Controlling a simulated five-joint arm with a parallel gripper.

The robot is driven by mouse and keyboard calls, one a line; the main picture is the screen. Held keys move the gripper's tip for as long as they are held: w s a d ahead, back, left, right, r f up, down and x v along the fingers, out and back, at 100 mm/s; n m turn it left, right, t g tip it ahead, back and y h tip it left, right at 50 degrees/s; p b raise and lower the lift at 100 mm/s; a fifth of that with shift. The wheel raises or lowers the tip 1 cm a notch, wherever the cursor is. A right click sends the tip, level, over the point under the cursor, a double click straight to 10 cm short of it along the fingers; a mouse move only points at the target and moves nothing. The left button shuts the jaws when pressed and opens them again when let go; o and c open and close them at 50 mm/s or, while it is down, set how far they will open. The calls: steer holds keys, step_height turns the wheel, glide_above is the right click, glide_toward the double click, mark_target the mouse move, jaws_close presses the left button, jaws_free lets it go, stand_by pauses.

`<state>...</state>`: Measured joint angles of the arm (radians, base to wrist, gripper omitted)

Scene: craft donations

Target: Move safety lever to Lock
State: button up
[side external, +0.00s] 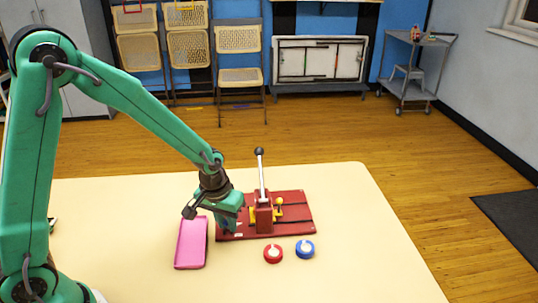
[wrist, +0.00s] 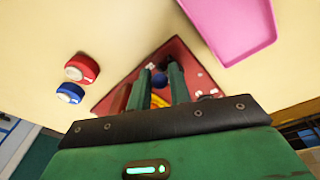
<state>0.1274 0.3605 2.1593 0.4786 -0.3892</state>
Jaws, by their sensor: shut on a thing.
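The red press-like device (side external: 300,222) stands on the table, with a red block, yellow parts and a tall silver handle (side external: 262,178) with a black knob standing almost upright. My gripper (side external: 228,226) is low at the left side of the device. In the wrist view, my gripper (wrist: 158,76) points down at the red plate (wrist: 192,62). A dark blue knob (wrist: 159,81) shows between its fingers, apparently the safety lever, and the fingers are shut on it. A yellow part (wrist: 158,101) shows behind it. The Lock mark cannot be read.
A pink tray (side external: 191,264) lies just left of the device. A red round piece (side external: 273,254) and a blue round piece (side external: 305,249) with pale tops lie in front of it. The table (side external: 370,225) is clear to the right.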

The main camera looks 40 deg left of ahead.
steer(key=o, duration=0.7)
steer(key=shift+d+f, duration=0.1)
steer(key=shift+r, duration=3.8)
